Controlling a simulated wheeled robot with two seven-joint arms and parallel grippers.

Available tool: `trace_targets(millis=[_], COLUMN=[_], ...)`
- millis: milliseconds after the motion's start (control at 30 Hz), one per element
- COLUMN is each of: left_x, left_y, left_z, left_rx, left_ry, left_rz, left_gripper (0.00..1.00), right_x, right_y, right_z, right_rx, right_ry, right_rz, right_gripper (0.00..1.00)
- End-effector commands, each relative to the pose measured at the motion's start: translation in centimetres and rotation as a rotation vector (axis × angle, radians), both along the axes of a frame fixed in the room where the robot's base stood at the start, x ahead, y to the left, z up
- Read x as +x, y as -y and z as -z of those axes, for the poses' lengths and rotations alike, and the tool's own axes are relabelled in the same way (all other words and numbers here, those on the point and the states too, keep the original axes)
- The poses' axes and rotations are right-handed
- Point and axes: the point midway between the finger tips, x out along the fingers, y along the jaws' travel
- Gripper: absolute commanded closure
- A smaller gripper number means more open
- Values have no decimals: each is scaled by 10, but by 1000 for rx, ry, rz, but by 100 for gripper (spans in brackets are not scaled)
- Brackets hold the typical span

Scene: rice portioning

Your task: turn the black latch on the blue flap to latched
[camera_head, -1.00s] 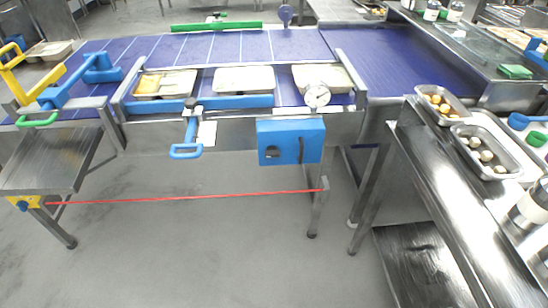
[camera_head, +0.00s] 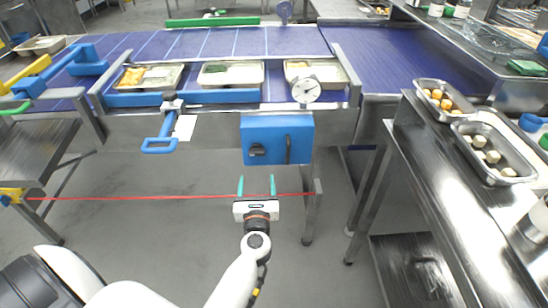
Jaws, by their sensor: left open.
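A blue box-like panel (camera_head: 277,125) hangs on the front of the conveyor, right of centre. It has a black knob (camera_head: 257,150) at its lower left and a dark upright bar (camera_head: 288,149) to the right of that. I cannot tell for certain which of these is the latch, or how it is turned. My left gripper (camera_head: 256,180) is open and empty, with its two green fingers pointing up toward the panel. Its tips appear just below the panel's bottom edge, apart from it. My right gripper is not in view.
A red line (camera_head: 120,198) runs across the front, close to my left gripper. A blue handle (camera_head: 160,146) hangs left of the panel, and a round dial (camera_head: 306,90) stands above it. Trays of food lie on the conveyor. A steel counter (camera_head: 400,160) stands at right.

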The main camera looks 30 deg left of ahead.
Motion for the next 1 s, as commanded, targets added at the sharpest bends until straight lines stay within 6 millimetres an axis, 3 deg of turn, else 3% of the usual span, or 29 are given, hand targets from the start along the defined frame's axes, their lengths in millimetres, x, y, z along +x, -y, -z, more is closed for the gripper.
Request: trace_targets(millis=[500, 700, 1000], left_x=[81, 95, 97], left_y=[-49, -57, -59], left_z=[1, 0, 0], left_rx=[9, 8, 8], left_ry=[-3, -5, -6], left_rz=[4, 4, 4], left_gripper=[33, 33, 33], right_x=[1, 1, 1], right_y=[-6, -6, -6], right_z=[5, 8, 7], right_rx=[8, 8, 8], right_ry=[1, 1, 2], right_rz=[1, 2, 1], right_gripper=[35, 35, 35])
